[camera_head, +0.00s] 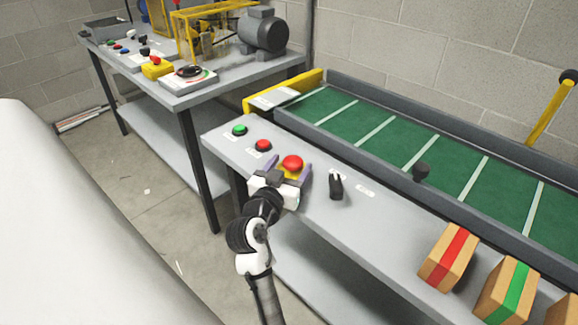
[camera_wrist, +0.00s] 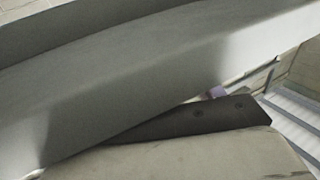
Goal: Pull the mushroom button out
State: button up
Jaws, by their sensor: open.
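The red mushroom button (camera_head: 292,162) sits on a yellow base (camera_head: 290,174) on the grey ledge beside the conveyor. My gripper (camera_head: 289,168) is open, with one purple-tipped finger on each side of the button and base. I cannot tell whether either finger touches them. In the wrist view a small purple piece of my gripper (camera_wrist: 217,92) shows beside a dark bracket; the button is not visible there.
A black selector (camera_head: 336,186) stands close on the right. The green conveyor (camera_head: 395,140) runs behind. Boxes (camera_head: 448,257) stand at front right; another bench (camera_head: 175,95) is at upper left.

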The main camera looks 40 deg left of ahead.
jog(key=shift+c, duration=0.3)
jog(key=c, duration=1.3)
jog(key=shift+r, duration=0.9)
jog(key=shift+c, duration=0.2)
jog(key=o, duration=1.4)
jog(key=shift+s, duration=0.1)
jog(key=b+v, duration=0.2)
jog(key=v, duration=1.1)
jog(key=shift+s+d, duration=0.2)
jog(key=shift+s, duration=0.1)
jog(key=shift+a+r, duration=0.1)
jog(key=shift+r, duration=0.05)
